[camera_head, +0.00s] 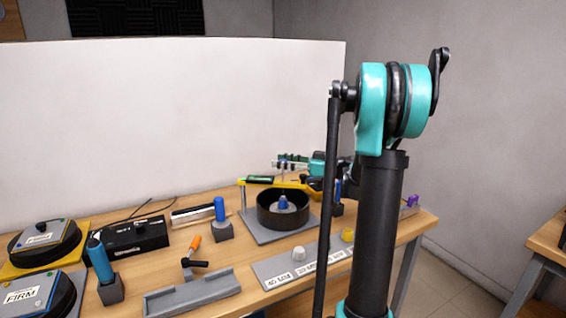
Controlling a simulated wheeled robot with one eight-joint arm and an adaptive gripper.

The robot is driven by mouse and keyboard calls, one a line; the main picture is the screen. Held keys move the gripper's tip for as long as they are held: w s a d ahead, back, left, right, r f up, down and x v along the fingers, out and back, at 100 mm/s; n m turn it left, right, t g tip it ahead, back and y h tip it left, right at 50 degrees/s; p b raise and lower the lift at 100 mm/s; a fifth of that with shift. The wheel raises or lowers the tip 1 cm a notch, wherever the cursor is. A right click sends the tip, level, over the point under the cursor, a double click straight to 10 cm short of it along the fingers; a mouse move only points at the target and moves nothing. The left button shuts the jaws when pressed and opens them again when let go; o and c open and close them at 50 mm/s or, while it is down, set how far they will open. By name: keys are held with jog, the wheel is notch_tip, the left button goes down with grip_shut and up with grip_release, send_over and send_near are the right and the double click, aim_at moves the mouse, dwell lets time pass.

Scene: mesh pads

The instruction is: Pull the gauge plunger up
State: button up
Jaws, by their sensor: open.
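A gauge fixture stands towards the back right of the table. It has a yellow bar (286,185) above a black round cup (270,214) on a grey base plate (259,234). A blue knobbed piece (283,204) stands upright inside the cup. I cannot tell for sure which part is the plunger; a thin upright post shows at the bar. My gripper (292,164) is small and partly hidden behind my own arm column. It is open and sits just above and behind the yellow bar. Whether it touches the fixture is unclear.
A black box (134,233), round pads marked FIRM (45,241), a grey tray (192,293) and a labelled strip (300,270) crowd the table. A white panel (180,120) closes the back.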

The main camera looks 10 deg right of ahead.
grip_shut()
jog(key=shift+r, duration=0.1)
jog(key=shift+w+r, duration=0.1)
jog(key=shift+r, duration=0.6)
grip_release()
jog(key=v, duration=1.2)
